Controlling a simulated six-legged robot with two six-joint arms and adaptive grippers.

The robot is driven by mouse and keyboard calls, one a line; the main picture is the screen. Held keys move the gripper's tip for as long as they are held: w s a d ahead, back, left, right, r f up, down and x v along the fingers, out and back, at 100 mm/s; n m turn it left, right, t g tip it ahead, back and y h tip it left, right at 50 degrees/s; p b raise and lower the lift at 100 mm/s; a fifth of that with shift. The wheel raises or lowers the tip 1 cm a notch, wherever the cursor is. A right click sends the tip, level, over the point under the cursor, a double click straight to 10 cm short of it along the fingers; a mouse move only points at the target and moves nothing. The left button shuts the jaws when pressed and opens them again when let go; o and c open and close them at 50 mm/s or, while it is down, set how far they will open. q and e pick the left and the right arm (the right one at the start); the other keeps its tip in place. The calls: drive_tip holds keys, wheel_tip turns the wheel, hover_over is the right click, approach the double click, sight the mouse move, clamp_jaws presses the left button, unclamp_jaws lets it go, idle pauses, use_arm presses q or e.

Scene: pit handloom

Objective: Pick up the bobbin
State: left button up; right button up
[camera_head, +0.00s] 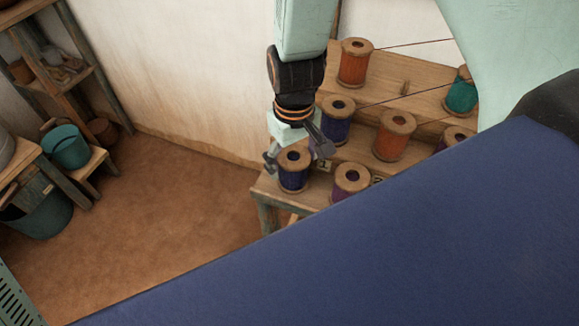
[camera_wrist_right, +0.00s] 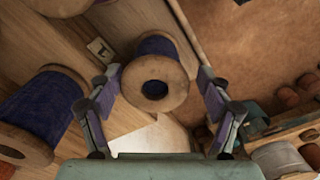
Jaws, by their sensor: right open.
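A bobbin of dark blue thread (camera_head: 293,178) with wooden ends stands upright at the near left corner of the stepped wooden rack (camera_head: 265,190). My right gripper (camera_head: 298,156) comes down from above at this bobbin, its fingers open on either side of the top. In the right wrist view the bobbin (camera_wrist_right: 156,88) shows its round wooden end and dark hole between the two spread fingers (camera_wrist_right: 158,77). I cannot tell whether either finger touches it. My left gripper is not in view.
Another blue bobbin (camera_head: 336,128) stands close behind, and a purple one (camera_head: 351,183) stands to the right. Orange bobbins (camera_head: 394,138) (camera_head: 355,65) and a teal one (camera_head: 462,95) sit on the rack, some with threads. A large blue surface (camera_head: 400,235) fills the foreground.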

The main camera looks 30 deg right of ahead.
drive_tip(key=f, duration=0.3)
drive_tip(key=w+f, duration=0.1)
drive_tip(key=shift+d+f, duration=0.3)
drive_tip(key=shift+d, duration=0.1)
drive_tip(key=shift+f+b, duration=0.3)
drive_tip(key=shift+f, duration=0.05)
drive_tip(key=shift+s+a, duration=0.1)
drive_tip(key=shift+s, duration=0.05)
drive_tip(key=shift+s+a+r, duration=0.1)
drive_tip(key=shift+s+a, duration=0.05)
drive_tip(key=shift+w, duration=0.25)
drive_tip(key=c, duration=0.4)
drive_tip(key=shift+s, duration=0.15)
drive_tip(key=c, duration=0.4)
drive_tip(key=shift+c, duration=0.7)
